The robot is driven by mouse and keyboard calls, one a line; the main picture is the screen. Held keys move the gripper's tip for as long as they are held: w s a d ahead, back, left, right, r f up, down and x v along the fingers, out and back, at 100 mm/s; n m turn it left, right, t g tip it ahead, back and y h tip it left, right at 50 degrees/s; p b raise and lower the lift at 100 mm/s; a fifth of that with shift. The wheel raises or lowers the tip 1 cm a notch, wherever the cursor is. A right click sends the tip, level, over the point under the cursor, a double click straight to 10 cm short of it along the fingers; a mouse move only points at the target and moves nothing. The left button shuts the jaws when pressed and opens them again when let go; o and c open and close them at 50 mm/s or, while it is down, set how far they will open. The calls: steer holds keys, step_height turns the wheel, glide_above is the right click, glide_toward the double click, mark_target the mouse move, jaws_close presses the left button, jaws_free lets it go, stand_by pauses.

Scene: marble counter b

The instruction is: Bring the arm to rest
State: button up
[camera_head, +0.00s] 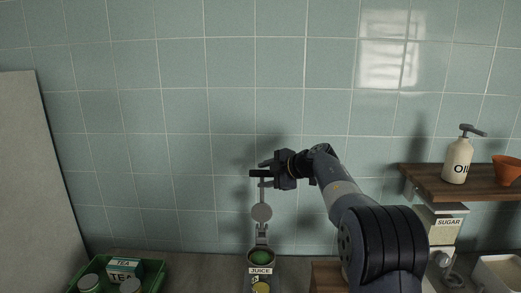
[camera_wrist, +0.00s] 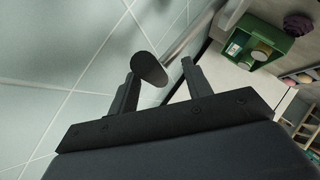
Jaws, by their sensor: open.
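My gripper (camera_head: 267,173) is held out to the left in front of the tiled wall, above the counter. Its jaws are open. The dark handle (camera_head: 258,173) of the juice press lever is at the jaws. In the wrist view, the handle's dark end (camera_wrist: 150,69) shows between the two spread fingers (camera_wrist: 159,72), with gaps visible on both sides. The juice press (camera_head: 261,270), labelled JUICE, stands below with its lever raised and something green in its cup. My arm reaches across from the lower right.
A green crate (camera_head: 155,270) with a TEA box and jars stands at the lower left. A sugar dispenser (camera_head: 443,225) hangs below. The wall area above my gripper is clear.

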mark_target(260, 177)
steer(key=b+v, duration=0.1)
steer(key=v, duration=0.6)
steer(key=p+x, duration=0.2)
steer(key=x, duration=0.8)
steer(key=shift+w+a+f, duration=0.15)
steer(key=shift+w+a, duration=0.05)
steer(key=shift+a, duration=0.1)
steer(key=shift+s+d, duration=0.1)
steer(key=shift+s, duration=0.5)
steer(key=shift+d+t, duration=0.1)
steer(key=shift+t, duration=0.3)
